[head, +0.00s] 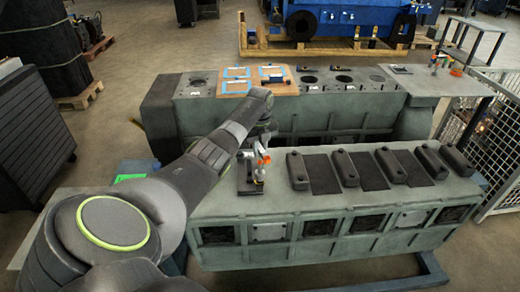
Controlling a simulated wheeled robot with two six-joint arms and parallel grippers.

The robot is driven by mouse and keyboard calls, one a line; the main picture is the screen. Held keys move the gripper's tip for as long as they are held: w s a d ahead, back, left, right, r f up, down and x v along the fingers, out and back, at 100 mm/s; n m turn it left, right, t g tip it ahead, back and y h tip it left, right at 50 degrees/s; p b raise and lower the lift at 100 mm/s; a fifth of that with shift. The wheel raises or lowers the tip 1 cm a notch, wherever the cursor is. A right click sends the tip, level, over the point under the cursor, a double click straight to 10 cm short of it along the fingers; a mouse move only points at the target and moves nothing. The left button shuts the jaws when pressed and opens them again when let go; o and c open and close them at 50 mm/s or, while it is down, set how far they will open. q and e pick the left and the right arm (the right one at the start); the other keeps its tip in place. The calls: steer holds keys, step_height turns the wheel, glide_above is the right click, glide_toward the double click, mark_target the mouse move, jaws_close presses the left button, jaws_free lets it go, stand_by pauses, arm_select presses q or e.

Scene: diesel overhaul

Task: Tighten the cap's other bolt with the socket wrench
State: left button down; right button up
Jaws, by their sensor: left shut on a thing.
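My left gripper (262,148) is at the left end of the front green-grey engine block (330,225), with my arm reaching over from the left. It is shut on a small tool with orange at its top, apparently the socket wrench (263,164), which stands roughly upright. A dark bearing cap (245,175) lies at or just beside the tool, partly covered. The cap's bolts are too small to make out, and I cannot tell whether the socket sits on one. My right gripper is not in view.
Several dark caps (297,171) stand in a row along the block's top. Behind is a second block (350,115) with a brown board (262,82) holding blue-framed spots. A side table (425,85) holds small orange items (456,72). A mesh fence (490,140) stands at right.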

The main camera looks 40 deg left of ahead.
arm_select(q)
steer(key=n, duration=1.2)
steer(key=shift+a, duration=0.1)
steer(key=n, duration=0.4)
steer(key=shift+n, duration=0.4)
steer(key=n, duration=1.1)
steer(key=shift+n, duration=2.1)
